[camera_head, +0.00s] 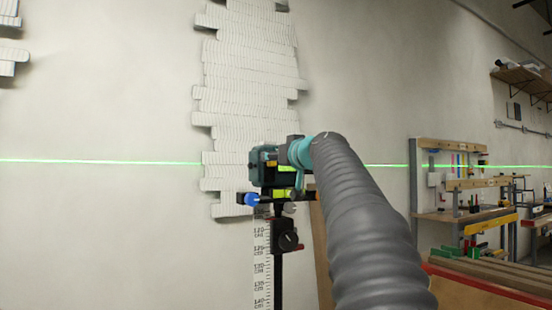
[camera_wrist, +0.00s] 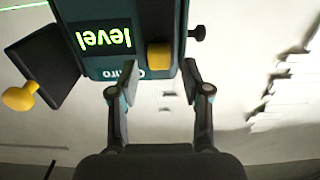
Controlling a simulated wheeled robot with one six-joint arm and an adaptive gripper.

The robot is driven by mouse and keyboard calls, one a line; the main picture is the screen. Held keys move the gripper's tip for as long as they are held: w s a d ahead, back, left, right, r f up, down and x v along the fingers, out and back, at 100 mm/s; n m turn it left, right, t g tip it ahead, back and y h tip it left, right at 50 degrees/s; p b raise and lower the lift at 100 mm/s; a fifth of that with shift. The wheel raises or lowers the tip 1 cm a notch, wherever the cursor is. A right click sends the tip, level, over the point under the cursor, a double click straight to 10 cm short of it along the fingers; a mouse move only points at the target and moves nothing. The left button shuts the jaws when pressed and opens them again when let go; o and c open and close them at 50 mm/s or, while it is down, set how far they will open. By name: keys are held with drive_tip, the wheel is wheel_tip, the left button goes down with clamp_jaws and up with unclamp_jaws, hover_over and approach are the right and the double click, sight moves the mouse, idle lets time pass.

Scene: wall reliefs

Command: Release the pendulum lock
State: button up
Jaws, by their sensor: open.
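A laser level (camera_head: 263,167) with a dark teal body sits on a stand in front of the wall. In the wrist view its teal body (camera_wrist: 105,68) fills the upper middle, with a lit screen reading "level" upside down. A yellow tab (camera_wrist: 159,56) sticks out of its edge. A yellow knob (camera_wrist: 19,98) stands on a black part at the left. No label shows which one is the pendulum lock. My gripper (camera_wrist: 158,82) is open and empty, with its fingertips on either side of the yellow tab's near end; contact cannot be told. My arm partly hides the level in the head view.
A black post with a blue knob (camera_head: 251,199) and a white measuring scale (camera_head: 262,265) stands below the level. A green laser line crosses the wall. Stacked white relief strips (camera_head: 248,75) hang behind. A workbench (camera_head: 465,215) stands at the right.

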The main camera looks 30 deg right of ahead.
drive_tip(key=shift+s, duration=0.1)
drive_tip(key=s, duration=1.1)
drive_tip(key=shift+s+d, duration=0.15)
drive_tip(key=shift+s, duration=0.25)
